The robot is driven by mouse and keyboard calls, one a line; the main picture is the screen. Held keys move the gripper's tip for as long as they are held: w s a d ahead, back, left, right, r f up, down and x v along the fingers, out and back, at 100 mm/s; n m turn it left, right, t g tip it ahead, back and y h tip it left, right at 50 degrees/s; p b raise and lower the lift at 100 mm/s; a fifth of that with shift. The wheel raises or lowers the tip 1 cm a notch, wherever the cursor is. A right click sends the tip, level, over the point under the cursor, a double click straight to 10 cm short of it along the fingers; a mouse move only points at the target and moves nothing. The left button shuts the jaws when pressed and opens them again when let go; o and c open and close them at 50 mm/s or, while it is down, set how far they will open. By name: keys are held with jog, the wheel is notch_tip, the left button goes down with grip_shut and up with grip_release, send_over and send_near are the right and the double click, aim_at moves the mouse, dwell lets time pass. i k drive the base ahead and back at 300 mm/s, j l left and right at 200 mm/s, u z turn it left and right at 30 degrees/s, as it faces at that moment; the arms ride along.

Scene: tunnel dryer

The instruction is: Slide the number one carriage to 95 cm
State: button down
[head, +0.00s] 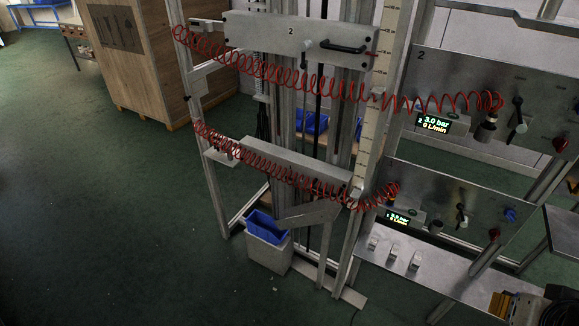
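Two horizontal grey carriages sit on an upright metal frame. The upper carriage (300,37) bears the number 2 and has a black handle (343,47) and a small lever on its face. The lower carriage (282,163) shows no readable number from here; its front is partly hidden by a red coiled hose. A pale vertical scale (371,110) with marks runs along the frame's right post; its figures are too small to read. The lower carriage's right end is near the bottom of the scale.
Red coiled hoses (300,88) stretch across to panels (500,85) with valves and displays reading 3.0 bar and 0 L/min. A grey bin (268,255) with a blue tub stands below. A wooden crate (140,60) stands behind left. Green floor (90,200) at left is clear.

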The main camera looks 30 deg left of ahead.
aim_at(312, 168)
jog(key=u, duration=1.4)
